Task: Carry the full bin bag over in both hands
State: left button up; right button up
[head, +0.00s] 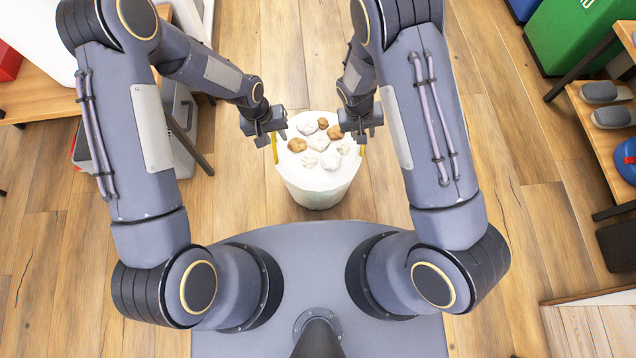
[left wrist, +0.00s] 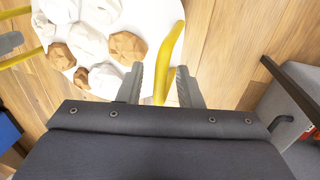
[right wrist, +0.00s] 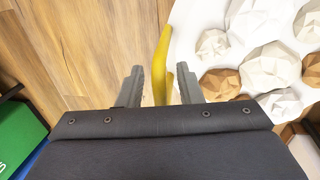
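The full bin bag (head: 318,185) is a white, round, open-topped bag in front of my base, filled with crumpled white and brown lumps. It looks upright. A yellow handle stands at each side of its rim. My left gripper (head: 272,137) is at the left side of the rim; in the left wrist view the yellow handle (left wrist: 168,65) passes between its parted fingers, nearer the right one. My right gripper (head: 360,134) is at the right side; in the right wrist view the other yellow handle (right wrist: 161,65) stands between its parted fingers, with gaps on both sides.
A grey bin (head: 182,125) stands left of the bag beside a wooden desk (head: 40,98). A green bin (head: 575,35) is at the upper right. A wooden shelf (head: 600,145) with grey slippers (head: 612,117) and a blue ball (head: 627,160) is at the right. Plank floor between is clear.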

jog(key=shift+r, duration=0.15)
pick_arm(q)
notch_tip(320, 180, up, 11)
jog(key=a, duration=0.2)
jog(key=shift+f, duration=0.2)
pick_arm(e)
notch_tip(320, 180, up, 12)
jog(key=a, duration=0.2)
jog(key=shift+a+f, duration=0.15)
jog(key=shift+f, duration=0.1)
